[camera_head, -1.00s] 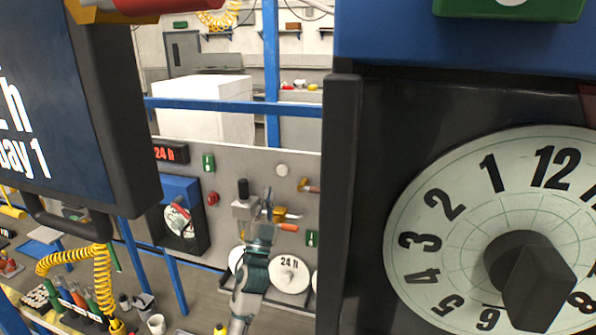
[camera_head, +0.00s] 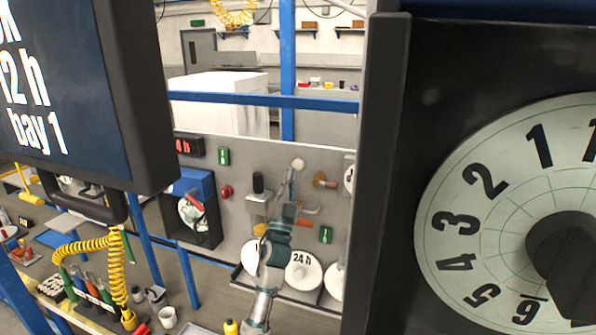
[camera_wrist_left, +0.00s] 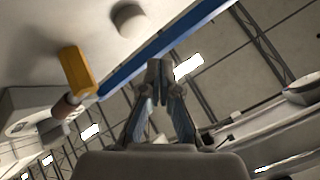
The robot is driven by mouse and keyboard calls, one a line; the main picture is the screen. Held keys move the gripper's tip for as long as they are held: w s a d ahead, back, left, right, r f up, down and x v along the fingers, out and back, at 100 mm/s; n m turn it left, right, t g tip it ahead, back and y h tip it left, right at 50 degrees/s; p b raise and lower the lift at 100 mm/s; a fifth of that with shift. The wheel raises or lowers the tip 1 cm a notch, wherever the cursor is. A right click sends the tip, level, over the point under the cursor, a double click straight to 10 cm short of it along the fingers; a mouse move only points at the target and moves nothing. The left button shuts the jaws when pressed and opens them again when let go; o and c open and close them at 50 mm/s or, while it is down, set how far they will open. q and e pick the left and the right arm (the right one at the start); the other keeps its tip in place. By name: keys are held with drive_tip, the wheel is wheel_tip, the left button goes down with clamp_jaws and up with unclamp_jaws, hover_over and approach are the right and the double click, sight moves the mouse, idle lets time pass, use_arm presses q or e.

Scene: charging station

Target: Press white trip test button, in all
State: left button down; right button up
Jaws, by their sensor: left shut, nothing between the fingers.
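A round white button (camera_head: 298,163) sits on the upper part of the grey panel (camera_head: 240,160) in the head view. In the left wrist view a pale, short cylinder (camera_wrist_left: 128,20), which looks like the same button, stands out from the panel at the top. My left gripper (camera_head: 290,178) is in front of the panel, just below and left of the button in the picture. In the left wrist view its fingertips (camera_wrist_left: 159,68) are together with nothing between them, and a gap shows between them and the cylinder. My right gripper is not in view.
A yellow-handled part (camera_wrist_left: 77,70) juts from the panel near the button. White discs (camera_head: 303,271) stand below. A large dial (camera_head: 510,200) fills the right.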

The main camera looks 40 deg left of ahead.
sight(298, 165)
use_arm(q)
drive_tip(key=shift+w+a+b, duration=0.25)
drive_tip(key=shift+w+a, duration=0.05)
drive_tip(key=shift+w, duration=0.35)
drive_tip(key=shift+w+a+b, duration=0.2)
drive_tip(key=shift+w+a, duration=0.1)
drive_tip(key=shift+w, duration=0.3)
drive_tip(key=shift+d, duration=0.15)
drive_tip(key=shift+w, duration=0.1)
idle(0.3)
drive_tip(key=shift+w+r, duration=0.15)
drive_tip(key=shift+r, duration=0.1)
idle(0.6)
